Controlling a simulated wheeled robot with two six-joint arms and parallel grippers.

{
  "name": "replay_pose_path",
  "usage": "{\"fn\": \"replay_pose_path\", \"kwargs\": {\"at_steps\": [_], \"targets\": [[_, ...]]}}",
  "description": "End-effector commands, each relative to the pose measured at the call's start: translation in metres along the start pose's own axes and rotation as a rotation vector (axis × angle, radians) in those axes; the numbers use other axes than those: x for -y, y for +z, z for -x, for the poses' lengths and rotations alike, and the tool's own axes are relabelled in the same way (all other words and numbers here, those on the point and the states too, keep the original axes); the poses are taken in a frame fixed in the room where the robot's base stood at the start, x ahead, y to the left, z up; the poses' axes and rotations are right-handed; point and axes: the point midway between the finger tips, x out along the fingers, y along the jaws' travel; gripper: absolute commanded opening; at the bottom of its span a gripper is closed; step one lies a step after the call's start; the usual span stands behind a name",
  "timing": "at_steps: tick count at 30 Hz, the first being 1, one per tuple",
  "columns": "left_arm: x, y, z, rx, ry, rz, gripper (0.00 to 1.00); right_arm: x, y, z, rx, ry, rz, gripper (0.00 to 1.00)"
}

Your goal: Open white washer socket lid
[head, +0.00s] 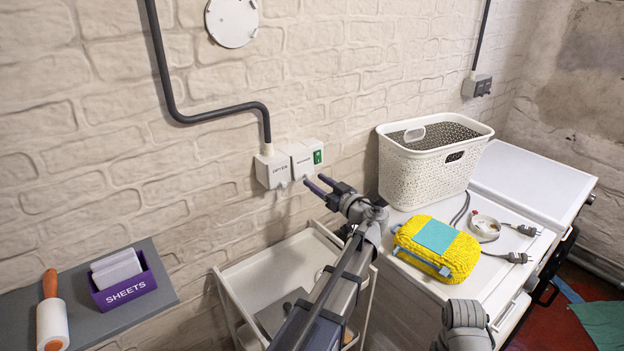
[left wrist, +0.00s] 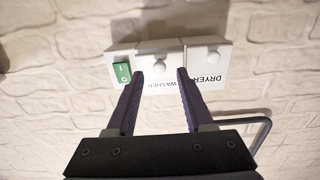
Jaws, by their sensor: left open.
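The white washer socket lid (head: 301,158) is on the wall socket box and looks closed. In the left wrist view, which is upside down, the washer lid (left wrist: 158,50) sits between the dryer lid (left wrist: 207,56) and a green switch (left wrist: 121,72). My left gripper (head: 313,181) is open and empty in front of and just below the washer socket. In the left wrist view its fingertips (left wrist: 160,74) flank the WASHER label; whether they touch the lid cannot be told. My right gripper is not in view.
A white laundry basket (head: 428,165) and a yellow bundle (head: 437,250) stand on a white appliance at right, with loose plugs (head: 518,257). A white trolley (head: 255,275) is below. A grey shelf (head: 165,285) with a purple SHEETS box (head: 125,285) is at left.

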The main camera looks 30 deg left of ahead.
Motion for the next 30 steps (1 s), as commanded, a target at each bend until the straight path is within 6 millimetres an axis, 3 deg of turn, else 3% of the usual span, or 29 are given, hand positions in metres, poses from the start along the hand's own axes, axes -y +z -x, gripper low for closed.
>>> {"fn": "replay_pose_path", "kwargs": {"at_steps": [6, 18, 30], "targets": [[-0.001, 0.000, -0.024, 0.001, -0.001, 0.000, 0.52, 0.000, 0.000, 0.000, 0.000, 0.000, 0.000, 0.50], [0.000, 0.000, -0.029, 0.001, 0.001, 0.000, 0.51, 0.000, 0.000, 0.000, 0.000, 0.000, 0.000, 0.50], [0.000, 0.000, -0.029, 0.001, 0.001, 0.000, 0.06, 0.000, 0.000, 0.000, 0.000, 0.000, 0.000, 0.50]]}}
